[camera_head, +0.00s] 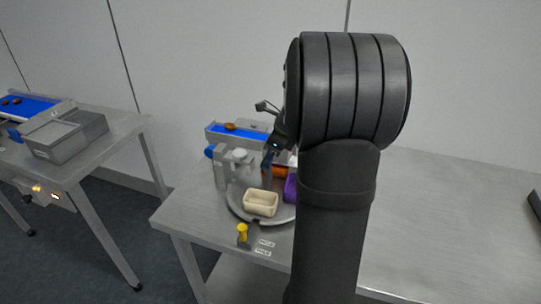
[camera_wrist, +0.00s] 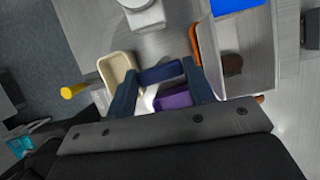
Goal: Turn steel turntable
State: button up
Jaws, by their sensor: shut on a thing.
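The round steel turntable (camera_head: 235,208) stands on the steel table, partly hidden by my arm. A cream bin (camera_head: 261,203) sits at its front, and a purple bin (camera_head: 290,188) is right of it. An orange bin (camera_head: 281,172) is behind, mostly hidden. My gripper (camera_head: 268,158) is low over the turntable. In the wrist view, my gripper (camera_wrist: 163,71) is shut on a dark blue bar (camera_wrist: 160,74) between the cream bin (camera_wrist: 118,72) and the orange bin (camera_wrist: 196,45). The purple bin (camera_wrist: 173,100) shows behind the fingers. How the bar joins the turntable is hidden.
A blue conveyor (camera_head: 237,133) carrying a brown date (camera_head: 231,126) stands behind the turntable. A yellow knob (camera_head: 242,231) is at the table's front edge. A second table (camera_head: 90,150) stands at left.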

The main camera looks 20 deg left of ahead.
dwell(0.3)
jog(key=o, duration=1.4)
jog(key=shift+c, duration=0.2)
jog(key=shift+r, duration=0.1)
jog(key=v, duration=1.7)
jog(key=shift+d, duration=0.15)
jog(key=shift+w, duration=0.15)
